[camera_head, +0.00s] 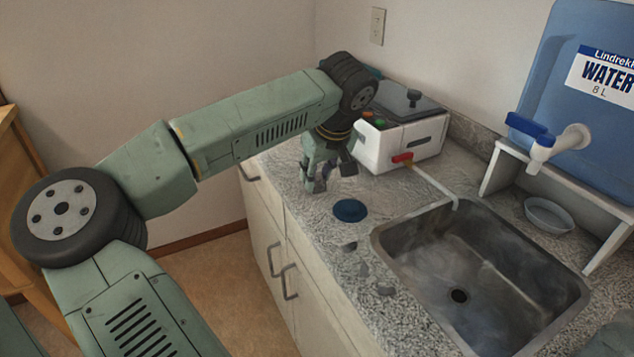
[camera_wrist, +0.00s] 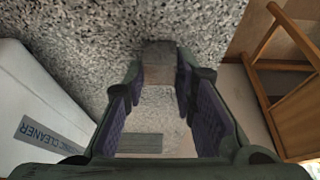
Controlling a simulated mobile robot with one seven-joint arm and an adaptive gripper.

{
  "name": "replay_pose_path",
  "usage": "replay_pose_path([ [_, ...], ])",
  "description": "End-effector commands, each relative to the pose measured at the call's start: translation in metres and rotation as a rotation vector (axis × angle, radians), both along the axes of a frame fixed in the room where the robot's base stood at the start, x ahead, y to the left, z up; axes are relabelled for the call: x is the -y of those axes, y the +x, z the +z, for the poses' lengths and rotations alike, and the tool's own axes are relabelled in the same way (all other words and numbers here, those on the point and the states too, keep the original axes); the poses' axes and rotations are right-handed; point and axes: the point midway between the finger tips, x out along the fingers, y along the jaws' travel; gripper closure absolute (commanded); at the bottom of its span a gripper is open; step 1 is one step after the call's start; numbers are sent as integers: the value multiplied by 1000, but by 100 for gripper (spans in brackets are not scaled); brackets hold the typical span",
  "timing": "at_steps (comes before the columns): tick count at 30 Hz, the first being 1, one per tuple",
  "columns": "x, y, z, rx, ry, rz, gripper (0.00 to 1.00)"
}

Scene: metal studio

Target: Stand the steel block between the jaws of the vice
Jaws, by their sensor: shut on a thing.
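My gripper (camera_head: 322,178) is low over the counter, in front of the white ultrasonic cleaner. In the wrist view its two purple-padded fingers (camera_wrist: 160,82) are shut on a pale grey block-like thing, which I take for the steel block (camera_wrist: 158,108). Its surface mirrors the speckled counter, so its outline is hard to tell. In the camera_head view the fingers and wrist mostly hide it. I cannot tell whether its lower end touches the counter. I make out no vice in either view.
The white cleaner (camera_head: 398,145) has a dark lid and a red tap with a pale hose towards the sink (camera_head: 378,235). A blue disc (camera_head: 350,210) and several small grey pieces (camera_head: 365,270) lie on the counter. A water container (camera_head: 590,100) stands on a white stand at right.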

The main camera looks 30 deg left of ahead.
Motion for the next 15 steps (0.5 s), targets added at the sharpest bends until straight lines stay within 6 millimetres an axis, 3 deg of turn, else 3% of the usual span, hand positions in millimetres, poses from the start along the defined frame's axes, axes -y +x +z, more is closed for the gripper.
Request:
replay_pose_path([
  [4,0,0,0,0,0,0,100],
  [15,0,0,1,1,1,0,100],
])
